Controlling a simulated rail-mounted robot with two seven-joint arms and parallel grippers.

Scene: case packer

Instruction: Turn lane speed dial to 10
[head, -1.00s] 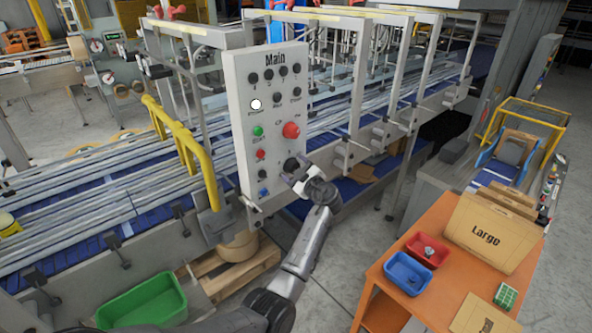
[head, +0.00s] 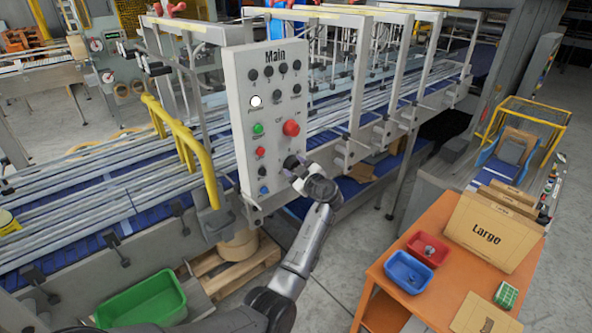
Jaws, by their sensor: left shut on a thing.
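The grey control panel headed "Main" (head: 265,120) stands upright at centre, with rows of black knobs, a white lamp, a green button and red buttons. The lane speed dial appears to be the black knob (head: 289,162) low on the panel's right side, below the large red button (head: 291,128). My left gripper (head: 293,167) reaches up from below and is shut on this knob. Its fingers hide part of the knob, and its marking and scale are too small to read. My right gripper is not in view.
A blue conveyor with metal rails (head: 110,200) runs behind the panel. A yellow bar (head: 185,145) stands at the panel's left. An orange table (head: 430,265) with red and blue bins and cartons is at right. A green bin (head: 145,300) sits below left.

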